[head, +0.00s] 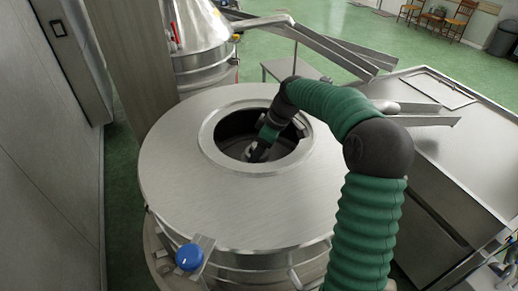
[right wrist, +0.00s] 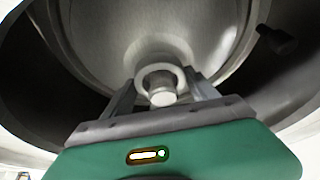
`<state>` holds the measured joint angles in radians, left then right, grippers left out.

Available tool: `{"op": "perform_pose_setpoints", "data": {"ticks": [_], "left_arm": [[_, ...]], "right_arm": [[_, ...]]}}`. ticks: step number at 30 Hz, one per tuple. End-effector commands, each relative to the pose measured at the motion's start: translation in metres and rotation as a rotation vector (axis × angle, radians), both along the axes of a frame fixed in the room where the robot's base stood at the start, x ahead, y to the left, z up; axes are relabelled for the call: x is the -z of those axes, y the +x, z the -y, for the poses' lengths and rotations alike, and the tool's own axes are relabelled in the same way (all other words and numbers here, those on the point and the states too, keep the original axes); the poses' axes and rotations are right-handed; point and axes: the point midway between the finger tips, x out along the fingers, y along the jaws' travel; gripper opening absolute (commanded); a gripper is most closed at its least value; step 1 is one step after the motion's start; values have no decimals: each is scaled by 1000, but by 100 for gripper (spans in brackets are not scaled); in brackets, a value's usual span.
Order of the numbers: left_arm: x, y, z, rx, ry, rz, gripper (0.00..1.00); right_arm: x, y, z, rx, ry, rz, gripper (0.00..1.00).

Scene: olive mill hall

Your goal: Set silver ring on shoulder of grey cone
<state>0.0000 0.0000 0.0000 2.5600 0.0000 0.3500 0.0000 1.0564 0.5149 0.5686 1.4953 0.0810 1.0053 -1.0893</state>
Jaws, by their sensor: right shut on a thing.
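In the right wrist view, a silver ring (right wrist: 160,68) sits between the two fingers of my right gripper (right wrist: 160,86), which is shut on it. A short pale stub with a flat round end shows through the ring. Behind it is a broad, smooth grey surface, seemingly the grey cone (right wrist: 150,35). I cannot tell whether the ring touches the cone's shoulder or is still apart from it. In the head view, my right gripper (head: 258,150) is down inside the round opening of a steel vessel; ring and cone cannot be made out there. My left gripper is not in view.
The steel vessel's lid (head: 185,165) surrounds the opening, and its raised rim (head: 209,147) is close around my right arm. A blue knob (head: 189,257) sits at the near edge. A steel cabinet (head: 465,145) stands right, a second vessel (head: 200,62) behind.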

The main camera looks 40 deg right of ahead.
Motion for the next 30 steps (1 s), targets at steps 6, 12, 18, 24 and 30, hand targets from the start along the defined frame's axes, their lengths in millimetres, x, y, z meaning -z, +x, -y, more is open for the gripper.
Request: {"op": "perform_pose_setpoints", "data": {"ticks": [6, 12, 18, 24, 30], "left_arm": [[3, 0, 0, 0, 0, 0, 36], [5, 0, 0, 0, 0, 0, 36], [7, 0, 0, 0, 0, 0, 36], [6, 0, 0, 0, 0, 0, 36], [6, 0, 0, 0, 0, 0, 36]], "right_arm": [[3, 0, 0, 0, 0, 1, 20], [6, 0, 0, 0, 0, 1, 20], [9, 0, 0, 0, -1, 0, 20], [9, 0, 0, 0, -1, 0, 88], [9, 0, 0, 0, 0, 0, 93]]}}
